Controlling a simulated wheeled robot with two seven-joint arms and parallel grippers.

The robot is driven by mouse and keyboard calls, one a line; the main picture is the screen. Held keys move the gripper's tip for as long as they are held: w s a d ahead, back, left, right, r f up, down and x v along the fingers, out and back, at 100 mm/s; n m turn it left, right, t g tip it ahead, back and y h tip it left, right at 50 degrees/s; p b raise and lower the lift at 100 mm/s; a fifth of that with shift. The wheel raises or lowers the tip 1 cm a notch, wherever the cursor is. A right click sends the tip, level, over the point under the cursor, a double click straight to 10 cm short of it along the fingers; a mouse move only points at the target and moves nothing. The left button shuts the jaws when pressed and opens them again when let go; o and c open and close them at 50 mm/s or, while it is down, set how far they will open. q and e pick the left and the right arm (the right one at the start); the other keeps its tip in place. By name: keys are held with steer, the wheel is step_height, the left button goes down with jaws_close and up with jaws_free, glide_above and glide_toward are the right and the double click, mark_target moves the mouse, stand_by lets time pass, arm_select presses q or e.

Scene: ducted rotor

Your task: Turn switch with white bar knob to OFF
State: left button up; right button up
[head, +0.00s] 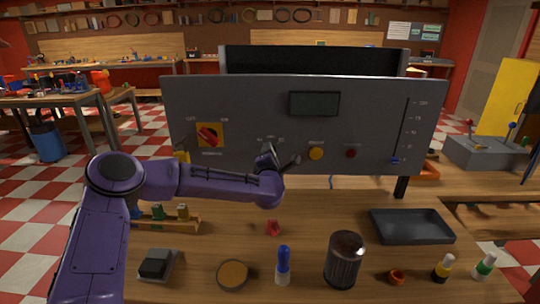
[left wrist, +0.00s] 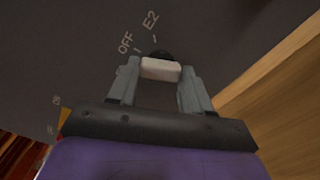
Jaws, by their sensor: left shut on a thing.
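The switch's white bar knob (left wrist: 160,69) sits on a dark round base on the grey panel (head: 230,95). My left gripper (left wrist: 158,80) is shut on it, one grey finger at each side. The labels OFF (left wrist: 126,42) and E2 (left wrist: 151,20) show beside the knob, each with a tick mark. I cannot tell clearly which mark the knob points to. In the head view my left gripper (head: 268,152) is at the panel's lower middle and hides the knob. My right gripper is not in view.
A red rotary switch on a yellow plate (head: 209,134) is left of my gripper. A yellow button (head: 316,153), a dark red button (head: 351,153) and a blue slider (head: 396,160) are right. A dark canister (head: 344,258), blue-capped bottle (head: 283,264) and black tray (head: 411,227) stand on the bench.

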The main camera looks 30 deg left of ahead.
arm_select(q)
steer(key=shift+m+p, duration=0.45)
steer(key=shift+m, duration=1.75)
steer(key=shift+f, duration=0.1)
steer(key=o, duration=1.1)
steer(key=shift+d, duration=0.1)
steer(key=shift+c, duration=0.2)
steer(key=b+v, duration=0.3)
steer(key=v, duration=0.7)
steer(key=shift+s, duration=0.3)
